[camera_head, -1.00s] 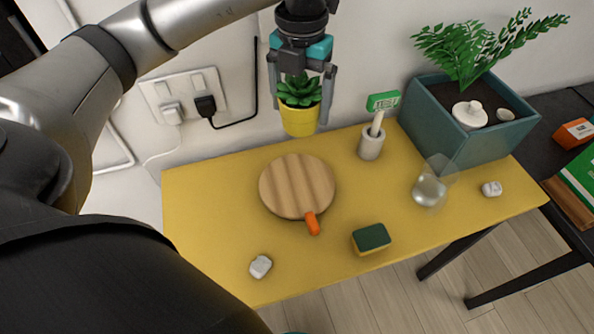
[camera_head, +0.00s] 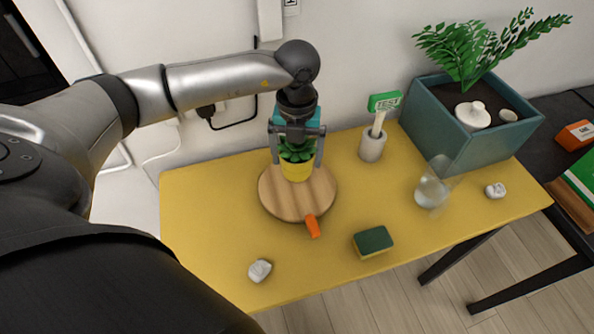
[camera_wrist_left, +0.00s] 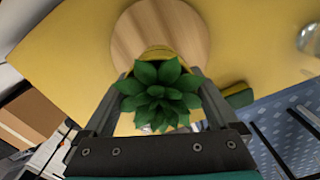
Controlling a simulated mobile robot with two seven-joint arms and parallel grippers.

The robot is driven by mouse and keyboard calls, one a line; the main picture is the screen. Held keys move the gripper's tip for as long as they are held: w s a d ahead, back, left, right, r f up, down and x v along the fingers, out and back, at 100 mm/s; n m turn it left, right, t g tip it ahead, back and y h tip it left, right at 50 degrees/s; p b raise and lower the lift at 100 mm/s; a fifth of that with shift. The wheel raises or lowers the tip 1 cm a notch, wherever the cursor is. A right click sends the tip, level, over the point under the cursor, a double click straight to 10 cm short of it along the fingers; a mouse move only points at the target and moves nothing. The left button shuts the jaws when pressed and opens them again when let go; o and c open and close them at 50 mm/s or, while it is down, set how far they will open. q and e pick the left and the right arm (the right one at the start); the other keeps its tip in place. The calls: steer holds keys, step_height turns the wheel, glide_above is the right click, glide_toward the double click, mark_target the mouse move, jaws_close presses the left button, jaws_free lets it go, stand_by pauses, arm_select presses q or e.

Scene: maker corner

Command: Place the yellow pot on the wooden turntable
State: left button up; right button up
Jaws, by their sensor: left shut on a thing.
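The yellow pot (camera_head: 296,171) holds a green succulent and sits between the fingers of my left gripper (camera_head: 297,162), which is shut on it. In the head view the pot appears over the upper middle of the round wooden turntable (camera_head: 290,205). I cannot tell whether its base touches the wood. In the left wrist view the succulent (camera_wrist_left: 158,95) hides most of the pot (camera_wrist_left: 158,54), with the turntable (camera_wrist_left: 160,22) beyond it. My right gripper is not in view.
On the yellow table (camera_head: 215,240) stand a white holder (camera_head: 372,146) with a green sign, a clear glass (camera_head: 430,190) and a teal planter (camera_head: 450,130). A green-yellow sponge (camera_head: 373,241) and white lumps (camera_head: 259,270) lie nearer the front. The table's left part is mostly clear.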

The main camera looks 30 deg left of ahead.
mark_target(297, 170)
arm_select(q)
steer(key=shift+f+b, duration=0.3)
steer(key=shift+f, duration=2.25)
steer(key=shift+f, duration=0.2)
steer(key=o, duration=1.3)
steer(key=shift+o, duration=0.2)
steer(key=shift+r, duration=0.25)
step_height(297, 170, up, 12)
steer(key=shift+f+p, duration=0.1)
steer(key=shift+p, duration=0.6)
